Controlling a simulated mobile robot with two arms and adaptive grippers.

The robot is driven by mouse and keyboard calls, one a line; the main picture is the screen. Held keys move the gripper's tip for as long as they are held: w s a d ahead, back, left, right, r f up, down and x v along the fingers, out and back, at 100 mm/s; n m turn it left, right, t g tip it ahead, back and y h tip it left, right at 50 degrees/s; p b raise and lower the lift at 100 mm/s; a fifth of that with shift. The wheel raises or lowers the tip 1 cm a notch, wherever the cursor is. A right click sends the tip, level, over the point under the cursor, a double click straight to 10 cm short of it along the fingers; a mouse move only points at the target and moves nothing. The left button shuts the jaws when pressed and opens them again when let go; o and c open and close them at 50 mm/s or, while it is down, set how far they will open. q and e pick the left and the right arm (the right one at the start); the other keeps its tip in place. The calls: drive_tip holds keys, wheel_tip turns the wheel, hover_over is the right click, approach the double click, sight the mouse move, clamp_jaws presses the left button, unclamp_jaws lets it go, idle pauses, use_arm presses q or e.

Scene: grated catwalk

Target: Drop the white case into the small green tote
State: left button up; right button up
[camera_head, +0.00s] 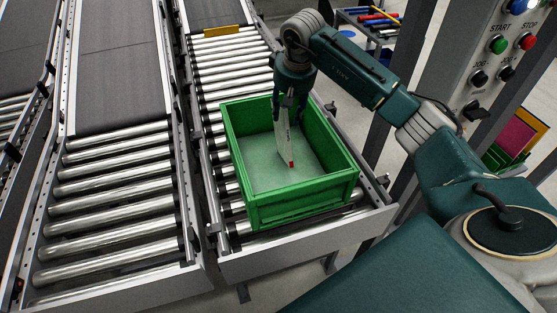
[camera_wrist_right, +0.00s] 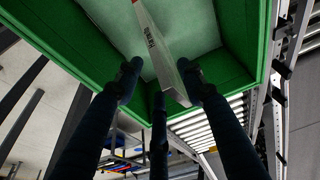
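The white case (camera_head: 283,133), a slim box with a red mark at its lower end, is inside the small green tote (camera_head: 306,210), upright and slightly tilted. My right gripper (camera_head: 291,112) points down into the tote. Its dark fingers are spread around the case's upper part. In the right wrist view the case (camera_wrist_right: 160,45) lies between the spread fingers (camera_wrist_right: 160,80), with a gap on the left finger's side; contact on the right is unclear. Whether the case's lower end touches the tote floor cannot be told. My left gripper is not in view.
The tote sits on a roller conveyor (camera_head: 230,75) with metal side rails. Another roller conveyor (camera_head: 115,190) with a dark belt runs to the left. A control post (camera_head: 490,60) with buttons stands at the right. A rack with coloured items (camera_head: 370,20) stands behind.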

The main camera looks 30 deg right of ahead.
drive_tip(key=v, duration=0.9)
drive_tip(key=shift+r, duration=0.25)
drive_tip(key=shift+s, duration=0.1)
